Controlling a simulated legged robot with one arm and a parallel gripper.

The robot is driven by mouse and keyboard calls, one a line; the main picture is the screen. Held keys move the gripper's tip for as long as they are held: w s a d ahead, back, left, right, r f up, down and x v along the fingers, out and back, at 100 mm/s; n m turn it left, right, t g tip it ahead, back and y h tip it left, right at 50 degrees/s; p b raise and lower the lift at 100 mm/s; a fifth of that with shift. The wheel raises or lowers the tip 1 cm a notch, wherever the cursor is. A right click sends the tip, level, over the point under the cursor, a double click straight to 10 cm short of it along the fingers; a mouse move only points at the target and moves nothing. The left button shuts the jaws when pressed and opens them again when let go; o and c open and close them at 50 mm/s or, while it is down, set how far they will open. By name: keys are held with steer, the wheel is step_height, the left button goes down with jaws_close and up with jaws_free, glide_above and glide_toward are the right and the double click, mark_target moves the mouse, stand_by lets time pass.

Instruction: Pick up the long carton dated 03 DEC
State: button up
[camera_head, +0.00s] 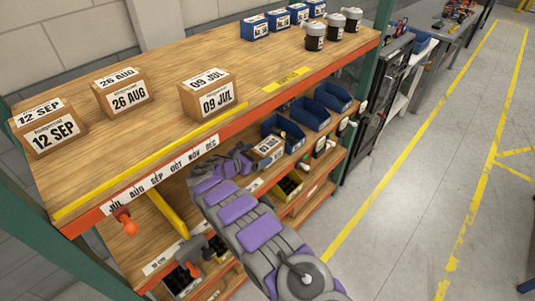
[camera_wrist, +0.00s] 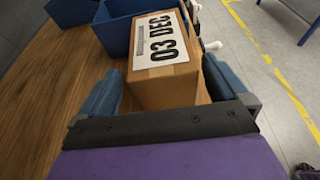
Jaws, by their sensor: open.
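The long carton dated 03 DEC (camera_wrist: 165,72) is brown cardboard with a white label. In the wrist view it lies on a wooden shelf, its near end between the two blue fingers of my gripper (camera_wrist: 158,92). The fingers are open, one on each side; whether either touches the carton I cannot tell. In the head view the carton (camera_head: 268,147) shows on the shelf below the top one, just beyond my gripper (camera_head: 245,157). Part of it is hidden by my arm.
Blue bins (camera_head: 310,113) stand on the same shelf past the carton; one blue bin (camera_wrist: 118,30) is close behind it. The top shelf (camera_head: 150,120) overhangs, bearing cartons dated 12 SEP (camera_head: 50,130), 26 AUG (camera_head: 125,95) and 09 JUL (camera_head: 210,97). The aisle floor is clear.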

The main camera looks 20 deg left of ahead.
mark_target(265, 149)
steer(key=x, duration=0.3)
steer(key=b+x, duration=0.1)
steer(key=shift+w+d+r, duration=0.2)
steer(key=shift+w+d, duration=0.05)
steer(key=shift+w, duration=0.15)
steer(key=shift+d+r, duration=0.1)
steer(key=c, duration=1.5)
